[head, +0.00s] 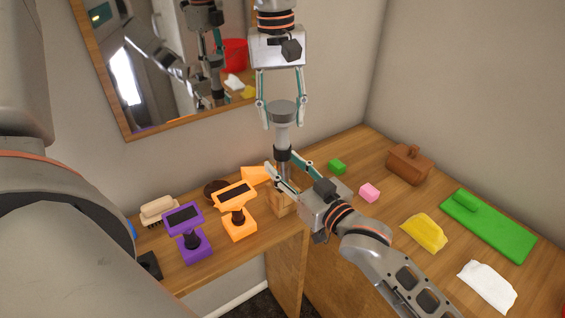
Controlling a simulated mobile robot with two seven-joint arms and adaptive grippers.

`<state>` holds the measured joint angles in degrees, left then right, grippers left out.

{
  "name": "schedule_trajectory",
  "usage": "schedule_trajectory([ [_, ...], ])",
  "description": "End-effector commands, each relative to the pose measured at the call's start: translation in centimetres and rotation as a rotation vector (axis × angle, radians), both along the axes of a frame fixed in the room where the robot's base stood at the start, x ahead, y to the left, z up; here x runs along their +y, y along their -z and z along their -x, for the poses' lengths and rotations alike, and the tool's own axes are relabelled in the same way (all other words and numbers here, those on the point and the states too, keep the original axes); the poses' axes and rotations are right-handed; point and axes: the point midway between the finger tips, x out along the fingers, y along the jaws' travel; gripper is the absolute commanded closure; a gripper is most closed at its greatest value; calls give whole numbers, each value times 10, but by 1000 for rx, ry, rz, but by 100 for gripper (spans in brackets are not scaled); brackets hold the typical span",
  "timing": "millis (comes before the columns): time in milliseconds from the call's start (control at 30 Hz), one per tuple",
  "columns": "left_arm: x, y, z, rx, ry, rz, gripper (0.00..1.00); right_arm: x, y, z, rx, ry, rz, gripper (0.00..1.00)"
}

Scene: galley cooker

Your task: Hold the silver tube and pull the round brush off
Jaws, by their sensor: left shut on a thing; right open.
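The silver tube (283,136) stands roughly upright near the wall, with a wide grey round top (283,107). A dark collar-like piece (282,154) sits at its lower end; I cannot tell whether this is the round brush. My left gripper (282,121) comes from above, its fingers on both sides of the wide grey top, shut on it. My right gripper (286,168) is open, its fingers reaching in from the lower right around the part just below the dark collar. The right fingers partly hide that lower part.
A wooden block (282,199) stands beneath the tube. Purple (190,237) and orange (238,212) devices stand left. A mirror (150,70) hangs behind.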

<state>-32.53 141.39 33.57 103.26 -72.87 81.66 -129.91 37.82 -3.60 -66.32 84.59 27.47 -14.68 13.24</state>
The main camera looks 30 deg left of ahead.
Motion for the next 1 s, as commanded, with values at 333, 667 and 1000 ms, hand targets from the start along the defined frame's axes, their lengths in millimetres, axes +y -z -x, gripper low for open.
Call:
schedule_trajectory([
  [333,0,0,0,-1,1,1,81,14,0,-6,0,0,0,59],
  [667,0,0,0,-1,1,1,81,14,0,-6,0,0,0,100],
  [1000,0,0,0,-1,1,1,81,14,0,-5,0,0,0,100],
])
